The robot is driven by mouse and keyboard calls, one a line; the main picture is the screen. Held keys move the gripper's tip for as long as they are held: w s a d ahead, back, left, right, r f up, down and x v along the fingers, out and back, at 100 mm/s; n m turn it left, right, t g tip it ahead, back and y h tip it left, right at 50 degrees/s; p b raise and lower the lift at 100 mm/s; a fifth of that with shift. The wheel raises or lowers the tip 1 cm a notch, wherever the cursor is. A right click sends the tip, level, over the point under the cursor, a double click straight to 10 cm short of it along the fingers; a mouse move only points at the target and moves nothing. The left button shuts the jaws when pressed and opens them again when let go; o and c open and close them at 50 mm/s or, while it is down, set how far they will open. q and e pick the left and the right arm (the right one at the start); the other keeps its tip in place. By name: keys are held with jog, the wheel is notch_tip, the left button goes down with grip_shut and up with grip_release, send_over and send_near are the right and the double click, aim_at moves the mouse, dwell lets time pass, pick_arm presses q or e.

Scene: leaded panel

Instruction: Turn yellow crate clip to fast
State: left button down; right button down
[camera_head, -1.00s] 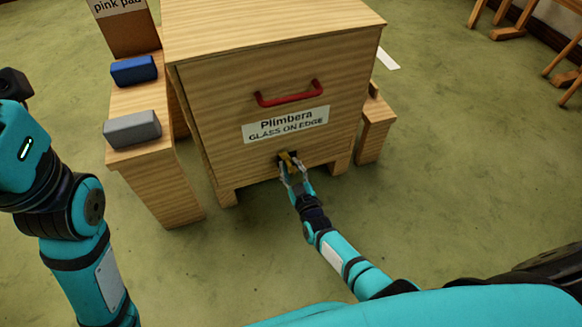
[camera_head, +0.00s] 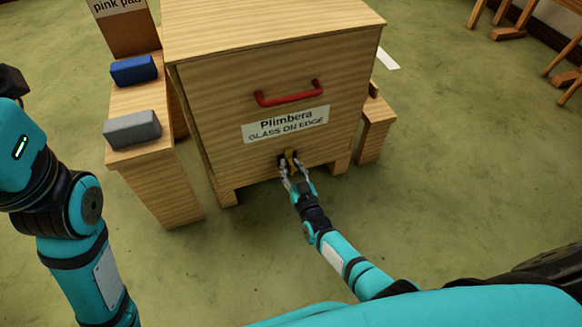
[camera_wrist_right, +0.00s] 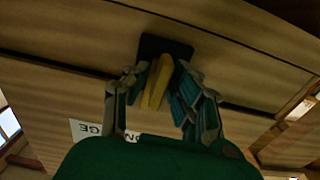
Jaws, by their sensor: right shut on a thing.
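The yellow clip (camera_head: 290,156) sits low on the front of the wooden crate (camera_head: 215,95), below a white label reading "Plimbera GLASS ON EDGE" (camera_head: 286,124). My right gripper (camera_head: 288,163) is at the clip and shut on it. In the right wrist view the yellow clip (camera_wrist_right: 156,82) stands on a dark plate (camera_wrist_right: 163,48) between the two fingers of my right gripper (camera_wrist_right: 152,92). The fingers partly hide the clip in the head view. My left arm shows at the left, but its gripper is out of view.
A red handle (camera_head: 289,94) is on the crate front above the label. A wooden bench at left holds a blue block (camera_head: 134,69) and a grey block (camera_head: 132,129). A small wooden stand (camera_head: 375,130) is at right. The green floor in front is clear.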

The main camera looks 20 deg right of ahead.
aim_at(287, 139)
jog(key=shift+f, duration=0.1)
jog(key=c, duration=1.4)
grip_release()
jog(key=shift+o, duration=0.2)
jog(key=shift+r, duration=0.25)
notch_tip(287, 139, up, 10)
jog(key=shift+f, duration=0.2)
